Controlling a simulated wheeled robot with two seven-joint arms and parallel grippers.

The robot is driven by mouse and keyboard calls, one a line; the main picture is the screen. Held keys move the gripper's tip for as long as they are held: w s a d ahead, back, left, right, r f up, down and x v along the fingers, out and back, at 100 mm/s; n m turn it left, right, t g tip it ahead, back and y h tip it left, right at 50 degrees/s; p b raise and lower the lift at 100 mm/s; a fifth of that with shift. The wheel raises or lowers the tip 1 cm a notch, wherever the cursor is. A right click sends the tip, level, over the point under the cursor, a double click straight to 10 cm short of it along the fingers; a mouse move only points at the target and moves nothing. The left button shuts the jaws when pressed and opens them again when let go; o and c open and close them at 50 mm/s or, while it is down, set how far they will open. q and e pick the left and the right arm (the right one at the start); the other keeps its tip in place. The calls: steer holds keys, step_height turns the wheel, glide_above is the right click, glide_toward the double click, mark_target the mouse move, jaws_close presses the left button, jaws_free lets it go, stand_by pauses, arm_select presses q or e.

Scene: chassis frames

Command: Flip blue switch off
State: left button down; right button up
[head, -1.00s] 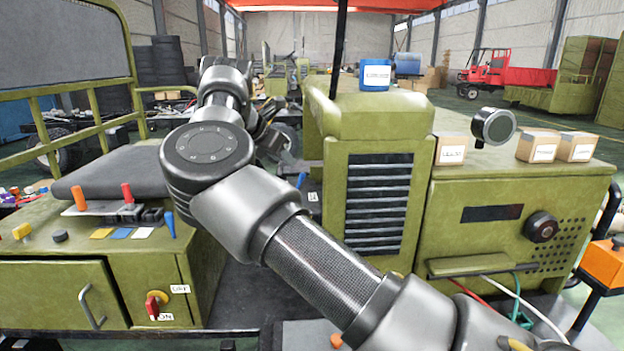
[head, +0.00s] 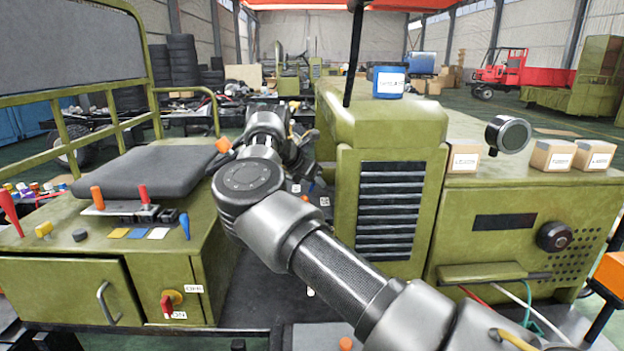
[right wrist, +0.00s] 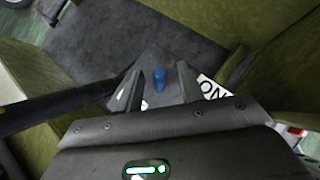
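The blue switch (right wrist: 160,78) stands up as a small blue peg between the spread fingers of my right gripper (right wrist: 157,86) in the right wrist view. The fingers look open, one on each side of it, with a gap showing. A white label (right wrist: 213,90) with black letters, seemingly "ON", lies beside the right finger. In the head view my right arm reaches forward over the gap between the green bodies, and its hand is mostly hidden behind the arm's own links. My left gripper is not in view.
A green engine housing (head: 385,130) rises right of my arm. Green walls flank the gripper closely in the right wrist view.

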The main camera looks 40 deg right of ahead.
steer(key=shift+c, duration=0.2)
jaws_close()
